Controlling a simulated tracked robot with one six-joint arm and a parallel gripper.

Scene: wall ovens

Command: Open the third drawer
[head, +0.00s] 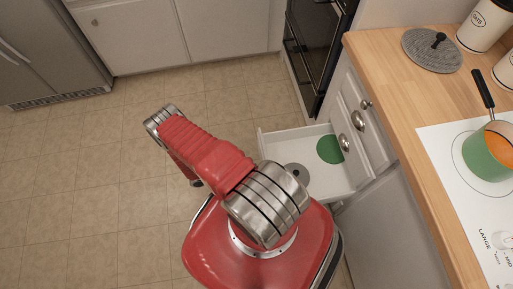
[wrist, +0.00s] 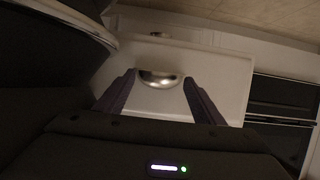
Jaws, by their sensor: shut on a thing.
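A white drawer (head: 335,178) low in the cabinet stands pulled out in the head view. A green disc (head: 329,149) and a grey disc (head: 297,172) lie inside it. In the wrist view my gripper (wrist: 158,79) has one finger at each side of a metal cup handle (wrist: 160,80) on a white drawer front (wrist: 215,75), and is shut on that handle. In the head view my arm covers part of the open drawer, and the gripper is hidden.
Closed drawer fronts with metal handles (head: 357,120) sit above the open drawer. A dark oven (head: 318,50) stands behind it. The wooden counter (head: 385,60) holds a grey lid (head: 432,50) and a green pot (head: 488,152). The tiled floor (head: 70,190) to the left is clear.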

